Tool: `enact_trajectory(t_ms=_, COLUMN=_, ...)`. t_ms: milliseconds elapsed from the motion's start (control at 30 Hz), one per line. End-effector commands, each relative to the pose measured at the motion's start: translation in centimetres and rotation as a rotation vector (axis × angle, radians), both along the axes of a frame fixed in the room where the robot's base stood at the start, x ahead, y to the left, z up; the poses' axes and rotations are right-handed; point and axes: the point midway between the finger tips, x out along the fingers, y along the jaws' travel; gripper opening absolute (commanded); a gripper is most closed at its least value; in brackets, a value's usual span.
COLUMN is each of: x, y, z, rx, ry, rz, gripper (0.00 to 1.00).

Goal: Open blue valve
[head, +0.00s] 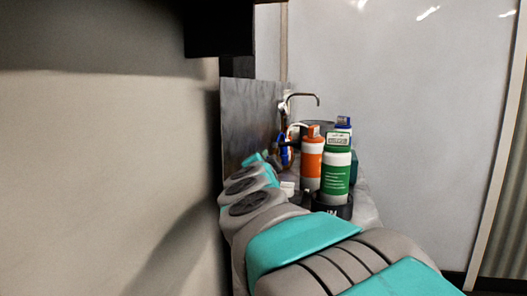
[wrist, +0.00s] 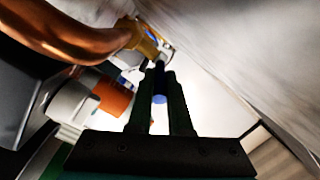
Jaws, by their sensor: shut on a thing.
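The blue valve (head: 289,155) is on the pipework beside the metal panel in the head view, small and partly covered by my arm and gripper. In the wrist view a bit of blue (wrist: 152,41) shows by the brass fitting, just beyond my fingertips. My gripper (wrist: 160,68) has its dark fingers close together at the tips, shut on what appears to be the valve's handle. The gripped part is mostly hidden by the fingers. I cannot tell how far the valve is turned.
An orange canister (head: 312,160), a green canister (head: 336,175) and a blue-capped one (head: 343,124) stand right of the valve. A curved metal spout (head: 303,95) rises above. A copper pipe (wrist: 70,35) crosses close by in the wrist view. A metal panel (head: 245,120) stands at left.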

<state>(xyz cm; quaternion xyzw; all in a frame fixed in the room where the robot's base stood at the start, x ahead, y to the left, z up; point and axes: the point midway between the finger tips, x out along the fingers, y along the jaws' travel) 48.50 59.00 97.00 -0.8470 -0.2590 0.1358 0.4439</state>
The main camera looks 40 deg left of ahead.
Motion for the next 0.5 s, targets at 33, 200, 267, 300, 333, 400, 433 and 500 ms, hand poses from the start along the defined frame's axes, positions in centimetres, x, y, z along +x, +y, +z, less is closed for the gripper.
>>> enact_trajectory(t_ms=33, x=0.13, y=0.27, z=-0.03, rx=-0.002, ry=0.005, rz=-0.017, gripper=0.0)
enact_trajectory(t_ms=200, x=0.52, y=0.38, z=-0.05, rx=0.001, ry=0.003, rz=-0.073, gripper=0.0)
enact_trajectory(t_ms=267, x=0.59, y=0.42, z=-0.11, rx=0.0, ry=0.003, rz=-0.084, gripper=0.0)
enact_trajectory(t_ms=300, x=0.62, y=0.42, z=-0.13, rx=0.0, ry=0.003, rz=-0.091, gripper=0.0)
enact_trajectory(t_ms=333, x=0.65, y=0.41, z=-0.13, rx=0.0, ry=0.002, rz=-0.094, gripper=0.0)
enact_trajectory(t_ms=400, x=0.7, y=0.39, z=-0.16, rx=0.0, ry=0.002, rz=-0.101, gripper=0.0)
enact_trajectory(t_ms=433, x=0.71, y=0.39, z=-0.17, rx=-0.001, ry=0.002, rz=-0.102, gripper=0.0)
enact_trajectory(t_ms=500, x=0.72, y=0.37, z=-0.18, rx=-0.001, ry=0.001, rz=-0.105, gripper=0.0)
